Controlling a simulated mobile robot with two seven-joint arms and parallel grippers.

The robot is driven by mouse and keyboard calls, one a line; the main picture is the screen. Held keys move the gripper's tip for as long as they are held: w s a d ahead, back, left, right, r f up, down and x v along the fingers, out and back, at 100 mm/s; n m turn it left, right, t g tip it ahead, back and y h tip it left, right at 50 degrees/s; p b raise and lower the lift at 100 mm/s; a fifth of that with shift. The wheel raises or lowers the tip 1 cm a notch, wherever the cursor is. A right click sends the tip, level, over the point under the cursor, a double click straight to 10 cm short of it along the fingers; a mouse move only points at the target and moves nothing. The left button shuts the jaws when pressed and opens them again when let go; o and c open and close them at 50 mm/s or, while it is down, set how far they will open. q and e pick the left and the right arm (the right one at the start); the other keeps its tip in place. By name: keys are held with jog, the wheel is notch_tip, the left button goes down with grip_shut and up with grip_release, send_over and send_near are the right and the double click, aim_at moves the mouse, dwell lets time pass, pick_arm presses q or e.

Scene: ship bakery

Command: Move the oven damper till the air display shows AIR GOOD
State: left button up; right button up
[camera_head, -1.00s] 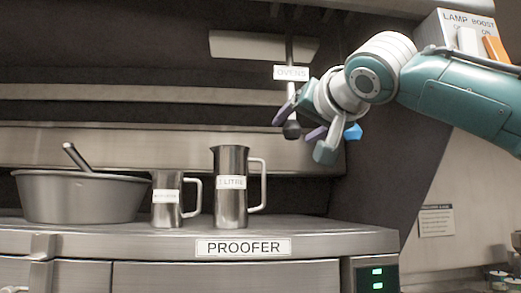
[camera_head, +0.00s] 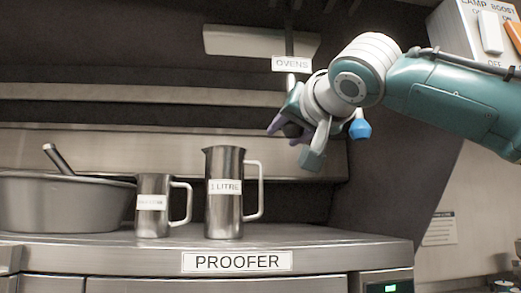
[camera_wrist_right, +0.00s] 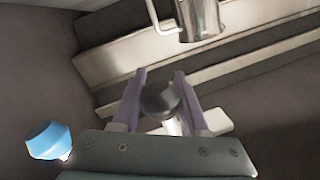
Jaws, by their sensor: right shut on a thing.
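The oven damper is a rod (camera_head: 289,35) hanging from above, with an OVENS label (camera_head: 292,64) and a dark round knob (camera_head: 291,130) at its lower end. My right gripper (camera_head: 294,136) is shut on this knob, its purple fingers on either side of it. In the right wrist view the dark knob (camera_wrist_right: 160,99) sits between the two fingers (camera_wrist_right: 157,92). My left gripper is not in view. No display reading AIR GOOD can be made out.
A blue knob (camera_head: 360,125) hangs just right of my right gripper. Below, the proofer top (camera_head: 290,235) carries a large bowl (camera_head: 65,205) and two metal jugs, a small one (camera_head: 154,215) and a 1 LITRE one (camera_head: 224,200). A LAMP BOOST switch box (camera_head: 472,28) is at upper right.

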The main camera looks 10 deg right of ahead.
grip_shut()
jog(key=shift+d, duration=0.1)
dwell(0.8)
